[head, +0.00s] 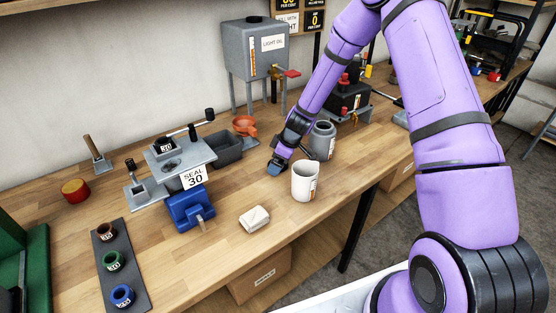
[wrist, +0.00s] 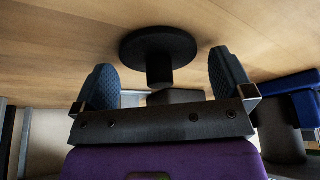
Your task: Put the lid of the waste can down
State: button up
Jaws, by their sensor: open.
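A black round disc with a short stem (wrist: 158,48), which looks like the lid and its knob, rests against or just over the wooden bench top in the wrist view. My gripper (wrist: 163,88) is open, with its blue padded fingers on either side of the stem and a gap to each. In the head view my gripper (head: 278,165) is low over the bench, and the disc is hidden there. A white open-topped can (head: 304,183) with a label stands just in front of it, and a grey can (head: 322,142) stands to its right. I cannot read which is the waste can.
A grey press with a SEAL 30 sign (head: 194,178), a dark bin (head: 226,148) and an orange funnel (head: 244,126) stand behind. The bench's front edge is close by.

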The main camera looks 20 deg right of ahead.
jog(key=s+d+r+m+h, duration=0.1)
jog(key=s+r+m, duration=0.1)
jog(key=s+r, duration=0.65)
jog(key=s+d+r+m+t, duration=0.1)
jog(key=s+d+r, duration=0.15)
jog(key=r, duration=1.05)
jog(key=s+r+m+h, duration=0.1)
jog(key=s+r+m, duration=0.1)
jog(key=s+r, duration=0.65)
jog(key=s+d+r+m+h, duration=0.1)
jog(key=s+r+m, duration=0.2)
jog(key=s, duration=0.6)
jog(key=s+d+r+m+t, duration=0.1)
jog(key=s+d+r+m, duration=0.1)
jog(key=s+r, duration=0.5)
jog(key=shift+s+d+r+m+t+h, duration=0.2)
jog(key=shift+s+r+m+t+h, duration=0.15)
jog(key=shift+s+m, duration=0.55)
